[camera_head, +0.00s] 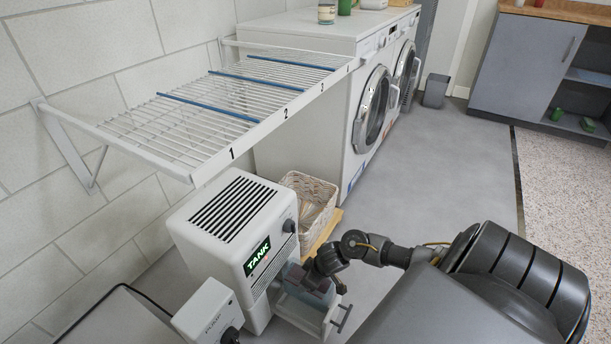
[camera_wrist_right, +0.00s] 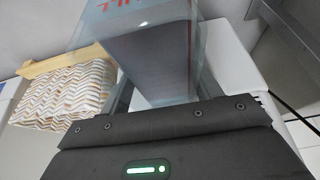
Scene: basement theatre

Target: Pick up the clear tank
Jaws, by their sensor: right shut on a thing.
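The clear tank (camera_head: 292,289) is a bluish see-through container, set in the open lower part of the white machine with the lit "TANK" sign (camera_head: 258,256). My right gripper (camera_head: 313,283) reaches in from the right and is shut on the tank, hiding part of it. In the right wrist view the tank (camera_wrist_right: 150,58) rises in front of the gripper's dark body, with red lettering near its top. I cannot tell whether the tank is clear of the machine. My left gripper is not in view.
A white drawer-like part with a handle (camera_head: 341,319) sticks out below the tank. A wicker basket (camera_head: 308,205) stands just behind the machine. A numbered wire rack (camera_head: 215,108) hangs on the wall above. Washing machines (camera_head: 372,108) stand behind; the grey floor (camera_head: 440,160) to the right is clear.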

